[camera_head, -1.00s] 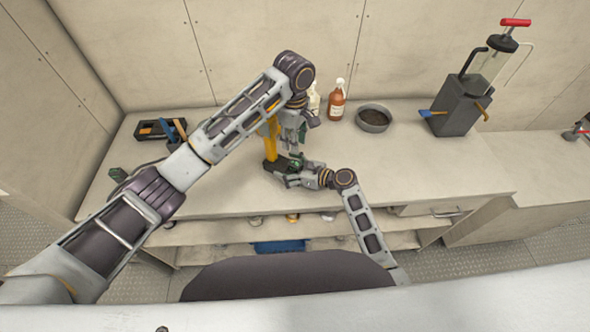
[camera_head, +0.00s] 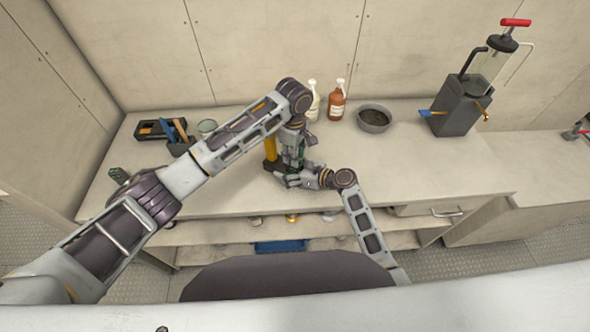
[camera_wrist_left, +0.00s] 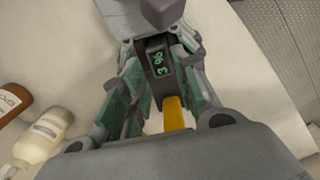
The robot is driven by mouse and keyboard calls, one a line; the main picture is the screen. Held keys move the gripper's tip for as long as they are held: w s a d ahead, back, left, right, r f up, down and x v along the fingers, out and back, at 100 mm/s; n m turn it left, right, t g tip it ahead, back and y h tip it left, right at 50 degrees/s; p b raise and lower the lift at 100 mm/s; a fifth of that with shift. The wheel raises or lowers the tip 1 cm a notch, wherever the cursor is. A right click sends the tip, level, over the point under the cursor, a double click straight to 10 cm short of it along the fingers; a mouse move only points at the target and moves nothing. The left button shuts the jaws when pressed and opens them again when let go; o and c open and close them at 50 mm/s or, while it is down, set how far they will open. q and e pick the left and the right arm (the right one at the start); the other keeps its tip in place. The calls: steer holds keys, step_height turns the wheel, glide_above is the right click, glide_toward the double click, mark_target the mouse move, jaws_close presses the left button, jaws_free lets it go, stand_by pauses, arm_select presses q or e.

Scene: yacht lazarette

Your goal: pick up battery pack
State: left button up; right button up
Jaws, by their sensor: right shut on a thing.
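A yellow tool part (camera_head: 270,148) stands on the bench with a dark block at its foot. In the left wrist view the dark block, apparently the battery pack (camera_wrist_left: 159,68), shows green figures, and the yellow part (camera_wrist_left: 174,113) runs down from it. My right gripper (camera_head: 288,178) is low over the bench, shut on the dark block; its fingers partly hide it. My left gripper (camera_head: 292,160) points down from above beside the yellow part. Its green-padded fingers are apart, with the dark block showing between them in the left wrist view (camera_wrist_left: 160,95); contact is unclear.
A white bottle (camera_head: 313,100), brown bottle (camera_head: 336,104) and grey bowl (camera_head: 374,118) stand behind. A tool holder (camera_head: 180,145) and dark tray (camera_head: 158,130) are at left, a pump (camera_head: 462,105) at right. The bench right of my grippers (camera_head: 420,170) is clear.

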mark_target(295, 170)
arm_select(q)
steer(key=shift+f, duration=0.1)
steer(key=shift+w+a+f, duration=0.1)
steer(key=shift+a+f, duration=0.05)
steer(key=shift+f, duration=1.1)
steer(key=shift+a+f, duration=0.1)
steer(key=shift+f, duration=1.15)
steer(key=shift+c, duration=0.2)
jaws_close()
